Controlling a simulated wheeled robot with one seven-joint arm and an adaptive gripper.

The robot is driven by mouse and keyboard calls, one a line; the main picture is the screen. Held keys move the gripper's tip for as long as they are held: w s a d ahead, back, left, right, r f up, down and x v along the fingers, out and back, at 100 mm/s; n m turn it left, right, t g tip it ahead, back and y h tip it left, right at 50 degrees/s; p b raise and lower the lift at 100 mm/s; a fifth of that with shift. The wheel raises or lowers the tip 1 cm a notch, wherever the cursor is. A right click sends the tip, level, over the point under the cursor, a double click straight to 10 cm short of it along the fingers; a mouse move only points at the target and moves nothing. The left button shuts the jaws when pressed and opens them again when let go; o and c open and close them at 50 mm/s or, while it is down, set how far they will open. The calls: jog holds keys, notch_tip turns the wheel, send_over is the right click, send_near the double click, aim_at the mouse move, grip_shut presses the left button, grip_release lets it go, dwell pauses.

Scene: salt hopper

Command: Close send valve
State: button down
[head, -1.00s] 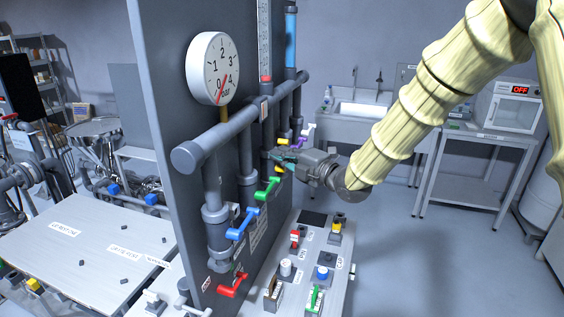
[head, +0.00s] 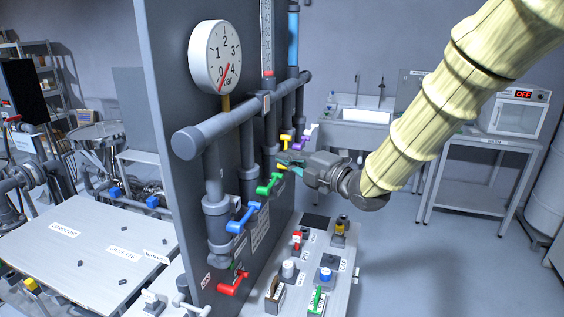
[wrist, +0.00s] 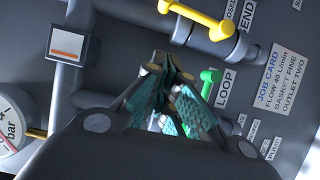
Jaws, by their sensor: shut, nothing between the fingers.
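The send valve has a yellow handle (head: 286,138) on the pipe panel. In the wrist view, this yellow handle (wrist: 200,18) is at the top, beside the SEND label (wrist: 245,20). My gripper (head: 281,160) is shut and empty, in front of the panel between the yellow handle and the green handle (head: 268,186). In the wrist view, my fingertips (wrist: 176,78) are below the yellow handle, which looks clear of them. The green handle also shows there (wrist: 209,77), beside my right finger and next to the LOOP label. My fingers hide part of it.
A blue handle (head: 242,217) and a red handle (head: 232,284) are nearer, and a purple one (head: 299,143) is farther along. A round gauge (head: 215,57) sits above the thick cross pipe. A control box with switches (head: 310,262) stands below. The floor at right is clear.

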jog(key=b+v, duration=0.2)
jog(key=v, duration=0.4)
jog(key=shift+r, duration=0.15)
jog(key=shift+w+y+b, duration=0.15)
jog(key=shift+y+b, duration=0.15)
jog(key=shift+b, duration=0.3)
jog(key=shift+w+d+f+n+g+y+b, duration=0.25)
jog(key=shift+w+d+n+g+y+b, duration=0.25)
jog(key=shift+d+g+b, duration=0.9)
jog(key=shift+w+d+f+n+g+y+b, duration=0.25)
jog(key=shift+n+g+y+b, duration=0.4)
jog(key=shift+b, duration=1.5)
jog(key=shift+w+d+f+n+g+y+b, duration=0.2)
jog(key=shift+w+d+n+g+y+b, duration=0.45)
jog(key=shift+b, duration=1.15)
jog(key=shift+s+d+g, duration=0.2)
jog(key=shift+g, duration=0.1)
